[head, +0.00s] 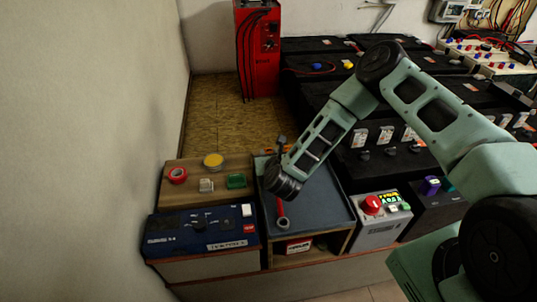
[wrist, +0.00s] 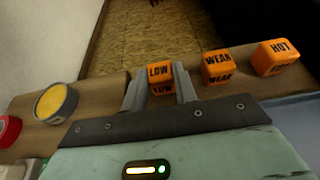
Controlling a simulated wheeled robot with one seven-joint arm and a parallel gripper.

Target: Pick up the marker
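The task's marker may be one of three orange cubes with black lettering; no pen-like marker shows. In the wrist view the cube marked LOW (wrist: 159,73) is between the two fingers of my gripper (wrist: 160,80). The fingers stand apart on either side of it, and I cannot tell whether they press on it. Its lower part is hidden. The cubes marked WEAK (wrist: 217,67) and HOT (wrist: 276,57) sit in a row to its right. In the head view my arm's end hides most of the cubes.
A yellow round tub (head: 213,160), a red tape roll (head: 177,175) and a green block (head: 236,181) lie on the wooden top at left. A grey tray (head: 325,205) holds a red-handled tool (head: 282,212). A red cabinet (head: 258,50) and black batteries (head: 315,65) stand behind.

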